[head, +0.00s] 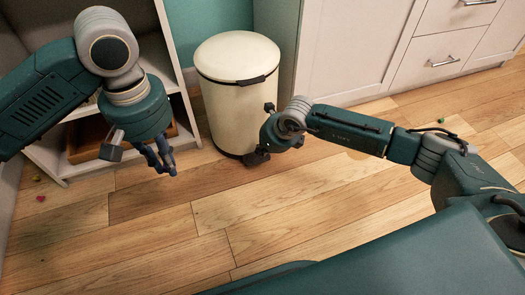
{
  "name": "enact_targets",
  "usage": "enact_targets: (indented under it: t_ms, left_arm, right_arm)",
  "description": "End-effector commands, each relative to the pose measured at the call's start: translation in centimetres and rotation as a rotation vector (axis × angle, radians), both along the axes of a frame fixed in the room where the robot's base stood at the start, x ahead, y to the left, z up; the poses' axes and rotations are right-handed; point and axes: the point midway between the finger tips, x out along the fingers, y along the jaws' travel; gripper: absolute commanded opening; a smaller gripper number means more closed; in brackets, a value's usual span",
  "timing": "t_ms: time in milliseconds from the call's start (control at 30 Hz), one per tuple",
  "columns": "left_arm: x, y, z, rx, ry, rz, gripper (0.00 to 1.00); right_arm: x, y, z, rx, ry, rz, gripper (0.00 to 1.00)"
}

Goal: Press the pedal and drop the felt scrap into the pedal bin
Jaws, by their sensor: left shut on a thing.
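The cream pedal bin (235,105) stands upright on the floor against the teal wall, and its lid (237,57) is down. My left gripper (166,166) hangs left of the bin, pointing down, apart from it. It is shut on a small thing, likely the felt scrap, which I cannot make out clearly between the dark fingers. My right gripper (257,158) is low at the bin's front right foot; its fingers are too dark and small to tell open from shut. The pedal is not clearly seen; the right gripper and its shadow cover that spot.
A white shelf unit (188,103) with a brown box (88,137) stands behind my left arm. White cabinets (350,50) are right of the bin. Small bits, one red (40,198), lie on the floor. The wooden floor (170,215) in front is mostly clear.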

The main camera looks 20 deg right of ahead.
Motion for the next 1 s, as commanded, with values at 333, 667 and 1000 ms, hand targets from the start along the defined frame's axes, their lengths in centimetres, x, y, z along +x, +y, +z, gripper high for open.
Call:
enact_targets:
  t_ms: [333,667,1000]
  left_arm:
    - [0.3,-0.7,0.3,-0.001,-0.014,-0.013,0.06]
    - [4.0,-12.7,6.2,-0.032,-0.264,-0.245,0.06]
    - [4.4,-22.9,11.8,-0.108,-0.475,-0.441,0.06]
  right_arm:
    - [0.0,0.0,0.0,0.0,0.0,0.0,0.0]
    - [0.0,0.0,0.0,0.0,0.0,0.0,0.0]
    - [0.0,0.0,0.0,0.0,0.0,0.0,0.0]
